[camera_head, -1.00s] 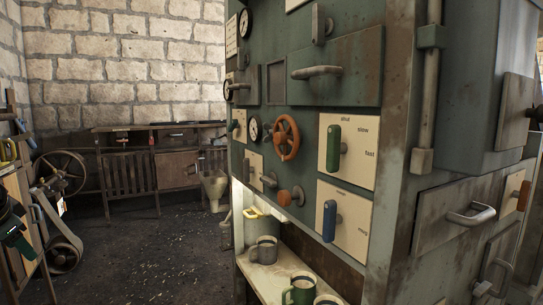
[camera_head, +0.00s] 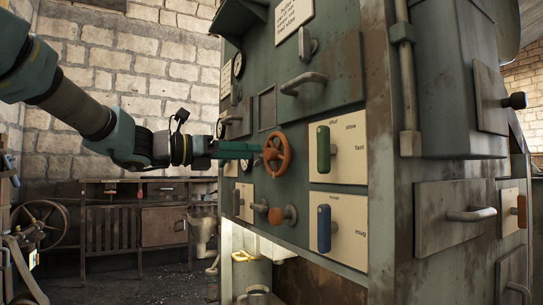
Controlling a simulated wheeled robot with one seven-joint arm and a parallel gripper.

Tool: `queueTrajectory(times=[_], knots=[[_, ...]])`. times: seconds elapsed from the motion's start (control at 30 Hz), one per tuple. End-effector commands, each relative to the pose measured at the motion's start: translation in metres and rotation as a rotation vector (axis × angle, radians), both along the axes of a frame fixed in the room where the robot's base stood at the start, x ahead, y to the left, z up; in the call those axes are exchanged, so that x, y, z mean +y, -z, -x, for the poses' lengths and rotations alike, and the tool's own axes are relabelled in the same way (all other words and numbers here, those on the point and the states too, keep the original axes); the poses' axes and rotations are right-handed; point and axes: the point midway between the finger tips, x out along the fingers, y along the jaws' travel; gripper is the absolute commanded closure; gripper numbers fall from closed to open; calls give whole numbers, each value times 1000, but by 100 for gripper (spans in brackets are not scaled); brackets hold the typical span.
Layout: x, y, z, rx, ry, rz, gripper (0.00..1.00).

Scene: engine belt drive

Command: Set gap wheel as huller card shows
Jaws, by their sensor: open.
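An orange handwheel (camera_head: 277,155) sits on the front of the green machine panel. No label naming it can be read. A white card (camera_head: 293,20) is at the top of the panel. Its last line seems to read "feed slow"; the rest is too small to read. My gripper (camera_head: 256,150) reaches in from the left with open green fingers. Their tips are at the wheel's left rim; I cannot tell whether they touch it. The fingers cover the panel just left of the wheel, where a dial gauge was.
Right of the wheel are a green lever (camera_head: 323,149) by "shut", "slow" and "fast", and a blue lever (camera_head: 324,228) by "mug". An orange knob (camera_head: 277,215) is below the wheel. A bar handle (camera_head: 303,83) juts out above. A shelf recess lies underneath.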

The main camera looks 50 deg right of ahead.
Motion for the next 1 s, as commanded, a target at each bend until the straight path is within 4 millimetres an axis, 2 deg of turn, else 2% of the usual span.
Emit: queueTrajectory(times=[0.2, 0.4, 0.8, 1.0], knots=[[-39, -1, 15, 6, 2, -1, 49], [-61, -1, 23, 4, -1, 0, 49], [-68, 0, 26, 4, -4, -2, 49], [-68, 0, 26, 4, -4, -2, 71]])
